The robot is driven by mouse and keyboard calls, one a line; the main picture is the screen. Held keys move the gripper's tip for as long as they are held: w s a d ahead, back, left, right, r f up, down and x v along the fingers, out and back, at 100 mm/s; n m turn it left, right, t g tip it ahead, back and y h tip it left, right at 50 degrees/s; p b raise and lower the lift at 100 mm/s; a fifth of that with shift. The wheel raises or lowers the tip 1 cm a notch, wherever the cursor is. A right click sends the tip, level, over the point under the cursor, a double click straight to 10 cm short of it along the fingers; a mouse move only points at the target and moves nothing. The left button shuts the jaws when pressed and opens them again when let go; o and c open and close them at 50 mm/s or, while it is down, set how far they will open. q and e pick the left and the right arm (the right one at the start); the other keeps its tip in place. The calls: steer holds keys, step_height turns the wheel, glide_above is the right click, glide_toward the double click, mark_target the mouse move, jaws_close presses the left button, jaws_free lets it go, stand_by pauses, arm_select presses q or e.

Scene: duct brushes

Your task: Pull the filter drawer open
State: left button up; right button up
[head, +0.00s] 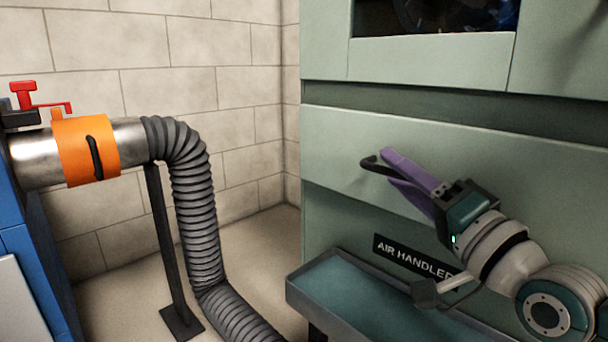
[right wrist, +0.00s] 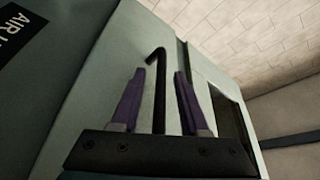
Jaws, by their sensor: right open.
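The filter drawer (head: 335,145) is the wide pale green front on the air handler, below a darker green band. I cannot tell whether it sits fully shut. Its black handle (head: 369,162) shows a curved end just past my right gripper's fingertips. My right gripper (head: 387,167) has purple fingers and is open at the handle. In the right wrist view the handle (right wrist: 159,95) runs between the two open fingers of the gripper (right wrist: 159,75), with a gap on both sides. Part of the handle is hidden behind the fingers in the head view. My left gripper is out of view.
A teal-lined tray (head: 300,290) juts out below the drawer, under my right arm. An "AIR HANDLER" label (head: 412,256) is on the cabinet. At left, a ribbed grey duct (head: 195,200) hangs from a metal pipe with an orange collar (head: 75,150). Floor shows between duct and cabinet.

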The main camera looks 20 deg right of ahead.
jaws_close()
stand_by(0.3)
stand_by(1.1)
